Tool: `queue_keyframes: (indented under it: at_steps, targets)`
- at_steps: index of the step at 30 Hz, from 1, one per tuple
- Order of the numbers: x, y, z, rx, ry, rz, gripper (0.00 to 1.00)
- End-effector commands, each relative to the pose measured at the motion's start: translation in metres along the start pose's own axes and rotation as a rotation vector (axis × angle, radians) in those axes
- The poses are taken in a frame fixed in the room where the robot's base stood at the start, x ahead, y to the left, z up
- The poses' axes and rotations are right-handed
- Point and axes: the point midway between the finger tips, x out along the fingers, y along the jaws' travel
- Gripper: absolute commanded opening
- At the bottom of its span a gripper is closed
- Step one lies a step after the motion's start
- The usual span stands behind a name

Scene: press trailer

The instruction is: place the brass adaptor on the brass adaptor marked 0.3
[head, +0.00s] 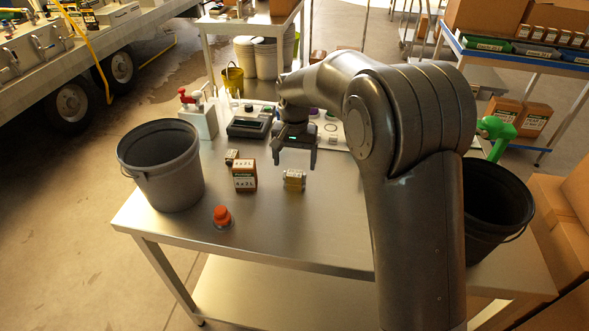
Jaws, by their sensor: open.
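A small brass-coloured piece (294,181) with a pale marked top stands on the steel table (265,235), near its middle. It is the only brass adaptor shape I can make out; I cannot tell whether it is one adaptor or two together. Its marking is too small to read. My gripper (295,161) points down with its two fingers apart and nothing between them. It appears above and slightly behind the brass piece, apart from it. My arm hides the right part of the table.
A brown labelled box (244,176) and a smaller one (232,157) stand left of the brass piece. An orange-topped item (222,215) is nearer the front. Grey bucket (162,165) stands left, dark bucket (495,210) right. A scale (249,125) is behind. The front middle is clear.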

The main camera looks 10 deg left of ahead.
Motion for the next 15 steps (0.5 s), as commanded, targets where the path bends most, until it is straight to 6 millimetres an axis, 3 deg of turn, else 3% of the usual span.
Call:
queue_keyframes:
  at_steps: [6,15]
  targets:
    - [-0.048,0.000,-0.001,0.000,0.002,-0.001,0.79]
    - [-0.076,0.000,0.000,0.000,-0.001,0.001,0.79]
